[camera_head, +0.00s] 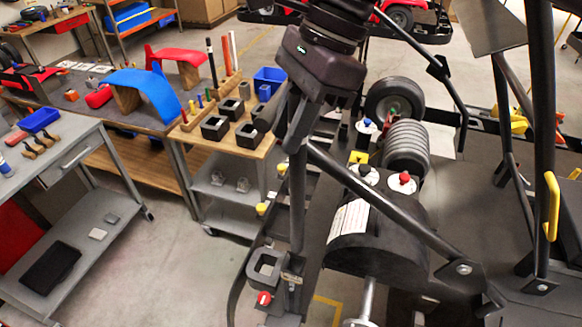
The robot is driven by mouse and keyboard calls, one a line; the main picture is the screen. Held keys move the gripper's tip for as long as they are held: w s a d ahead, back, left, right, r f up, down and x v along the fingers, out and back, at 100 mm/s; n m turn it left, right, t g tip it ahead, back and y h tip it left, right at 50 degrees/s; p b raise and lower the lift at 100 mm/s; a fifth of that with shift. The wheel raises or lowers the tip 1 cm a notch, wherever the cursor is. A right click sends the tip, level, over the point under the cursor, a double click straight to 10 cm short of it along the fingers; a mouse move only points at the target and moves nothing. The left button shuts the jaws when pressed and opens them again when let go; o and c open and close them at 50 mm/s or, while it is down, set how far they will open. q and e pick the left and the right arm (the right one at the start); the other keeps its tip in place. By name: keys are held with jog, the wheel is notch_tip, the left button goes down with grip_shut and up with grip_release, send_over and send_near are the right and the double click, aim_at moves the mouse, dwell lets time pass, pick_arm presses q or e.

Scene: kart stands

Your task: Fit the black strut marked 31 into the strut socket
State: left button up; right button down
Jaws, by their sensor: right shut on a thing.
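The black strut (297,205) stands nearly upright below my right gripper (296,138). My right gripper is shut on its upper end. The number 31 cannot be read. The strut's lower end comes down to a dark socket-like fitting (292,266) with a small tan label on the kart's near left side. I cannot tell whether the strut is inside this fitting or just above it. My left gripper is not in view.
A diagonal black kart tube (385,208) runs close to the right of the strut. A wooden-topped cart (252,142) with black blocks stands behind.

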aim_at(290, 169)
jog(key=f, duration=0.6)
jog(key=shift+s+a+f, duration=0.1)
jog(key=shift+s+f, duration=0.1)
jog(key=shift+s, duration=0.05)
jog(key=shift+w+f, duration=0.15)
jog(key=shift+f, duration=0.4)
jog(key=c, duration=1.5)
grip_release()
jog(key=v, duration=1.2)
jog(key=shift+f, duration=0.1)
